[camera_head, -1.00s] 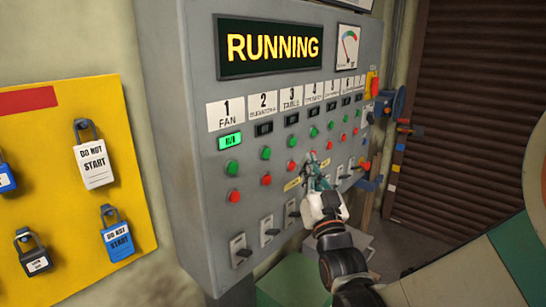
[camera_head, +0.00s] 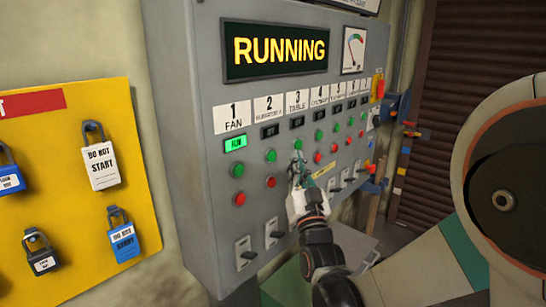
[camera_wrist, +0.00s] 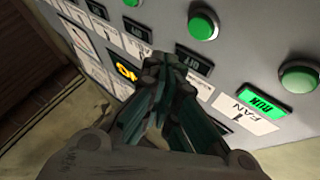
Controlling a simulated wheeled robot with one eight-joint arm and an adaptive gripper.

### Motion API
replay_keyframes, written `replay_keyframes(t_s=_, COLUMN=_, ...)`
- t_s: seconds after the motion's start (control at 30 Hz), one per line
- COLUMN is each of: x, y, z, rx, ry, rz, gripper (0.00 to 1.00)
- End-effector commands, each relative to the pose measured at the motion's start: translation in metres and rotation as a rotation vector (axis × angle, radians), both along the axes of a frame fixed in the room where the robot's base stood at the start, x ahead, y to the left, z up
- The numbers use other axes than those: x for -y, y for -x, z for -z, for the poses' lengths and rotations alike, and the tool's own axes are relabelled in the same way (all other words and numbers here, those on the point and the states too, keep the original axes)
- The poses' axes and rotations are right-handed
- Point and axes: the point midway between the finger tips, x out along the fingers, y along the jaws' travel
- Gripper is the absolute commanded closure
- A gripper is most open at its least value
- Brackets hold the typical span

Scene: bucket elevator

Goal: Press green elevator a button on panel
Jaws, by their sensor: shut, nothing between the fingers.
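The grey control panel (camera_head: 185,110) has numbered columns, each with a green button above a red one. Column 2's label (camera_head: 268,106) is too small to read surely; its green button (camera_head: 270,156) is uncovered and also shows in the wrist view (camera_wrist: 204,24). Its small display (camera_head: 270,131) is dark. My gripper (camera_head: 297,163) is shut and empty, in front of the panel just below column 3's green button (camera_head: 297,144), right of column 2's. In the wrist view its fingertips (camera_wrist: 165,65) overlap the panel near a dark display. I cannot tell if they touch it.
Column 1 FAN has a lit RUN display (camera_head: 236,143) and a green button (camera_head: 238,170). A large screen (camera_head: 278,50) reads RUNNING. Several switches line the panel bottom. A yellow lockout board (camera_head: 75,220) with padlocks stands left. A brown shutter (camera_head: 465,60) is at right.

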Motion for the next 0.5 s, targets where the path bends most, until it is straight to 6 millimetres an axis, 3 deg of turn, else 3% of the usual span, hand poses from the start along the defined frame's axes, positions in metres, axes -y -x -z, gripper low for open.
replay_keyframes(t_s=0.2, x=-0.02, y=-0.015, z=0.0, rx=0.0, ry=0.0, rz=-0.001, gripper=1.0)
replay_keyframes(t_s=0.5, x=-0.03, y=-0.023, z=0.0, rx=0.0, ry=0.0, rz=-0.001, gripper=1.0)
